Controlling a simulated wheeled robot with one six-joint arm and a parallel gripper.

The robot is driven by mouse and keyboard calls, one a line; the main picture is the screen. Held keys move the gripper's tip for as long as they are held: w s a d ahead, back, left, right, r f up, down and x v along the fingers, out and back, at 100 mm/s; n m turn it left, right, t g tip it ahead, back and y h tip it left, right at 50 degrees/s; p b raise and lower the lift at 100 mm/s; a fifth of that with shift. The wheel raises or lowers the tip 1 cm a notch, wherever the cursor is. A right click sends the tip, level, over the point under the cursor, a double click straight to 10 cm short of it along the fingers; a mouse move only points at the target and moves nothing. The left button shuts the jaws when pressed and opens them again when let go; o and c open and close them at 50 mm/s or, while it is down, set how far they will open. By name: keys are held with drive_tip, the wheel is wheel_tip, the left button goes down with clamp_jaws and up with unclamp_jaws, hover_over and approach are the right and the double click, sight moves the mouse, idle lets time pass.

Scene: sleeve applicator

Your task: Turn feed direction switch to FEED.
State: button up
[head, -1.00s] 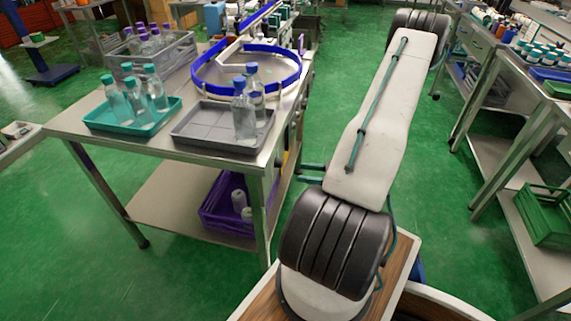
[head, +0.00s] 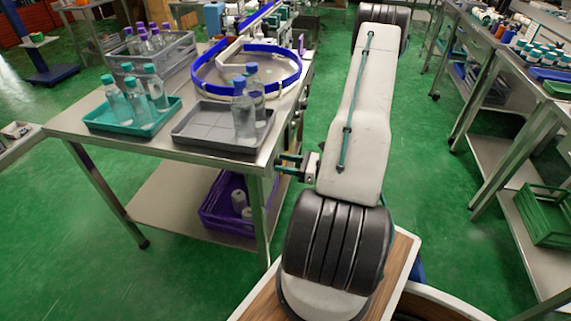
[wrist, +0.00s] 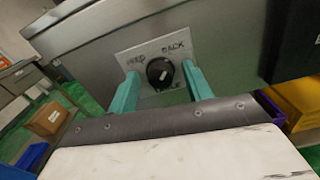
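The feed direction switch (wrist: 160,72) is a round black knob with a pale pointer mark, on a light plate (wrist: 146,56) fixed to a steel panel. "FEED" stands at the plate's upper left and "BACK" at its upper right; a partly hidden word lies below the knob. I cannot tell clearly where the mark points. My gripper (wrist: 160,88) is open, with one teal finger on each side of the knob; contact is not visible. In the head view my gripper (head: 287,165) is at the right side of the steel table, and the switch is hidden there.
The steel table (head: 100,140) carries a teal tray (head: 97,124), a grey tray (head: 195,138), bottles and a blue-railed track (head: 207,86). A purple crate (head: 222,222) sits on its lower shelf. Green floor is free between the tables. A cardboard box (wrist: 47,118) shows at left.

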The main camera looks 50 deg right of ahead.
drive_tip(key=c, duration=0.9)
drive_tip(key=shift+n, duration=0.4)
drive_tip(key=n, duration=0.3)
drive_tip(key=shift+n, duration=0.4)
drive_tip(key=n, duration=1.3)
drive_tip(key=shift+s+a+f, duration=0.1)
drive_tip(key=shift+a+f, duration=0.05)
drive_tip(key=shift+a, duration=0.05)
drive_tip(key=shift+n, duration=0.3)
drive_tip(key=o, duration=1)
drive_tip(key=shift+c, duration=0.2)
